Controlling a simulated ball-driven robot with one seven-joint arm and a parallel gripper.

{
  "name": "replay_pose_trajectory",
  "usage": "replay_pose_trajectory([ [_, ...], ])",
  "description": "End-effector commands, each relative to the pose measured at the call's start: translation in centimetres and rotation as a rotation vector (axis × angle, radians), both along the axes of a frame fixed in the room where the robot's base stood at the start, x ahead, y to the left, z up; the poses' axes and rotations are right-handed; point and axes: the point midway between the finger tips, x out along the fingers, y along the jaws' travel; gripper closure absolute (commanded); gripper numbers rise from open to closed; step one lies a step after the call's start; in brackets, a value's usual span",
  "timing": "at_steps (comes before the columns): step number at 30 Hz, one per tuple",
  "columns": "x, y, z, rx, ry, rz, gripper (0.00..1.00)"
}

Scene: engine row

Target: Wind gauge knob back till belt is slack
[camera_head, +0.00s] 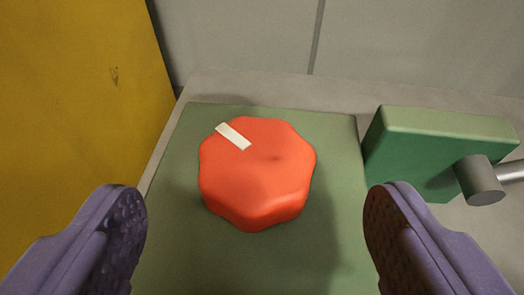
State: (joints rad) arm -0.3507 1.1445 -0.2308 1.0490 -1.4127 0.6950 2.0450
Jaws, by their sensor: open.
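The gauge knob (262,170) is a red, lobed knob on a flat green plate (165,240). A white pointer mark (233,136) lies on its top, toward the upper left. My gripper (256,235) is open, with one purple finger to the lower left of the knob and one to the lower right. Both fingers look clear of the knob, and nothing shows between them but the knob and plate. No belt is visible in this view.
A yellow panel (75,110) stands close on the left. A green block (430,150) with a grey metal cylinder and rod (480,180) sits right of the plate, near the right finger. A grey wall (240,40) with a vertical seam is behind.

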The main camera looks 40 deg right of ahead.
Motion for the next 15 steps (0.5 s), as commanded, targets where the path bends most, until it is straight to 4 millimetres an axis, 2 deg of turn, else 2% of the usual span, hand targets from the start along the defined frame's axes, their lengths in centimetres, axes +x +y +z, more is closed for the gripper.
replay_pose_trajectory([
  [1,0.7,-0.8,-0.6,0.001,0.000,-0.004,0.14],
  [7,3.2,-2.6,-1.9,0.003,-0.001,-0.001,0.14],
  [15,4.5,-3.6,-2.4,0.002,0.001,0.001,0.14],
])
